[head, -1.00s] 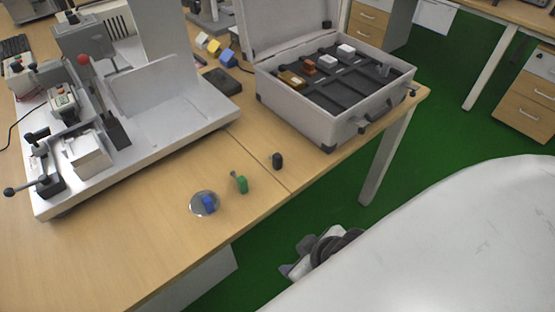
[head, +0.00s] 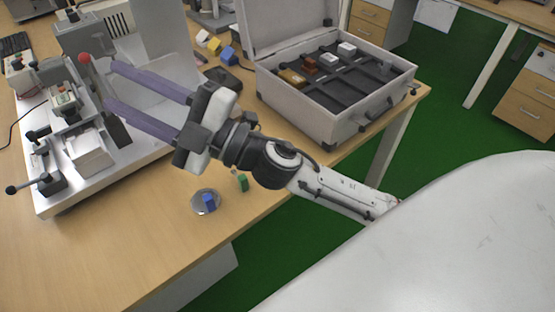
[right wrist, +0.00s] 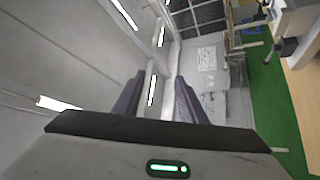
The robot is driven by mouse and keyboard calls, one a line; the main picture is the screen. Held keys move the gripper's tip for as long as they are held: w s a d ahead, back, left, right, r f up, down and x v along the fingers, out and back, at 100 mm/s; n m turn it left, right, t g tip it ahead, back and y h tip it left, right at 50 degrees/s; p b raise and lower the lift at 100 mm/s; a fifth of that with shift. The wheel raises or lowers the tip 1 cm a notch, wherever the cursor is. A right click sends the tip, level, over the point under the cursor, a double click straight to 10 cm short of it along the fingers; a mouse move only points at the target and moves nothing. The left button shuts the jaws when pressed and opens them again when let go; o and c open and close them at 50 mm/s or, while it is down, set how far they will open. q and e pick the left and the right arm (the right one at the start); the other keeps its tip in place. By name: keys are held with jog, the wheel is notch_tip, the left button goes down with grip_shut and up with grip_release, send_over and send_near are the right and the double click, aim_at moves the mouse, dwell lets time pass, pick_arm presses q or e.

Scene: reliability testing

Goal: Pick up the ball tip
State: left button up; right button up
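The likely ball tip is a small green piece (head: 243,184) on the wooden table; my right arm passes just above it in the picture and covers part of its surroundings. Its thin stem and small dark end are hard to make out now. My right gripper (head: 111,84) is raised over the table, its two long purple fingers wide apart and pointing left toward the grey fixture. In the right wrist view the fingers (right wrist: 157,95) stand apart with nothing between them. My left gripper is not in view.
A blue piece (head: 209,203) sits on a round silver disc (head: 197,209). An open case (head: 300,117) with small blocks stands at the back right. The table's front left is clear.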

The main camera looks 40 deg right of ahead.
jog(key=s+a+f+n+g+y, duration=0.4)
jog(key=a+n+g, duration=0.3)
jog(key=n+g, duration=0.45)
jog(key=d+f+n+g+h, duration=0.35)
jog(key=f+n+h, duration=0.2)
jog(key=f, duration=0.35)
jog(key=d+f+h, duration=0.1)
jog(key=d+h, duration=0.3)
jog(key=d, duration=0.5)
jog(key=w+d+f+g+h, duration=0.1)
jog(key=d+h, duration=0.3)
jog(key=d, duration=0.6)
jog(key=w+d+f+m+g+h, duration=0.1)
jog(key=d+f+h, duration=0.2)
jog(key=d, duration=0.6)
jog(key=shift+w+d+f+h, duration=0.1)
jog(key=shift+w+d+h, duration=0.15)
jog(key=shift+h, duration=0.4)
jog(key=f, duration=0.4)
jog(key=shift+d+f, duration=0.15)
jog(key=shift+d, duration=0.1)
jog(key=f, duration=0.2)
jog(key=f+p, duration=0.1)
jog(key=f, duration=0.2)
jog(key=shift+a+f, duration=0.2)
jog(key=shift+f, duration=0.15)
